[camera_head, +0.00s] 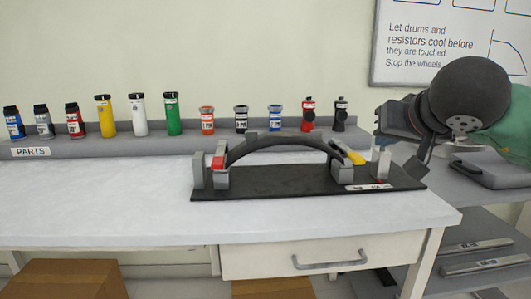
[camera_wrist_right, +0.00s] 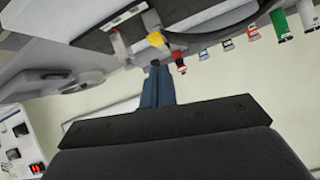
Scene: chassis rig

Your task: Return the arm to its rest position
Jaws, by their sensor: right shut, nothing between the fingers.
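My right arm comes in from the right in the head view, with a dark round joint and a green link. Its right gripper (camera_head: 393,122) is raised above the right end of the black chassis rig (camera_head: 300,184), apart from it. In the wrist view the fingers of the right gripper (camera_wrist_right: 155,72) are together with nothing between them. The rig carries a dark curved arch (camera_head: 280,142) between grey blocks, with a red piece (camera_head: 218,162) at its left and a yellow piece (camera_head: 356,158) at its right. My left gripper does not show.
A row of bottles and small jars, such as the green bottle (camera_head: 172,114), stands on the grey parts shelf (camera_head: 110,146) at the back. The white table (camera_head: 100,205) is clear left of the rig. A wall sign (camera_head: 430,42) hangs behind my right arm.

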